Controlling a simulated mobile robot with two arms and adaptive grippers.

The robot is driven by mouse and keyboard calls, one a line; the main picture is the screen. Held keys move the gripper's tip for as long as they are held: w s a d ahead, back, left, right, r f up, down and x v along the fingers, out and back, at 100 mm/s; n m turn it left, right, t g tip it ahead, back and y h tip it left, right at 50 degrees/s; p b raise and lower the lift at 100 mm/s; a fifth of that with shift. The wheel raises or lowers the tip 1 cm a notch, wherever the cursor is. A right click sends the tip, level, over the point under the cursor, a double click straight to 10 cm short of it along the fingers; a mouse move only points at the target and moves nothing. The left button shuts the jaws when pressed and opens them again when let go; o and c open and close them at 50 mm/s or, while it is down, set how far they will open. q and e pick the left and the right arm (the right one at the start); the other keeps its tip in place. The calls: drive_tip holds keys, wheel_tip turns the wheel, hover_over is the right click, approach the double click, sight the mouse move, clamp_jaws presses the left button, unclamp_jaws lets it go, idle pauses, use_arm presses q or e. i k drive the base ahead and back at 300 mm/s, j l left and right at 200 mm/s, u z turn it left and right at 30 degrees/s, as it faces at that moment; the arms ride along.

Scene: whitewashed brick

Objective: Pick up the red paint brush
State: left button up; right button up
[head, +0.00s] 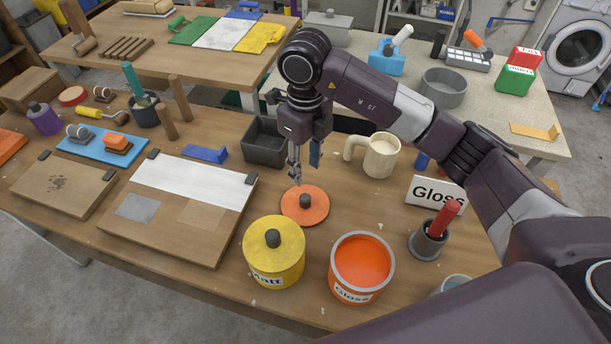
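A red handle (444,218), which looks like the red paint brush, stands tilted in a small dark grey cup (428,242) on the right of the near table. Its lower end is hidden inside the cup. My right gripper (305,172) points down above the orange lid (304,205), well to the left of the red handle. Its fingers are apart, and I see nothing held between them. My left gripper is not in view.
An open orange Gloss tin (361,268) and a closed yellow Matt tin (274,252) stand in front. A dark tray (262,143) is behind the gripper.

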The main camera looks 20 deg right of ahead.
sight(448, 213)
drive_tip(key=k, duration=1.45)
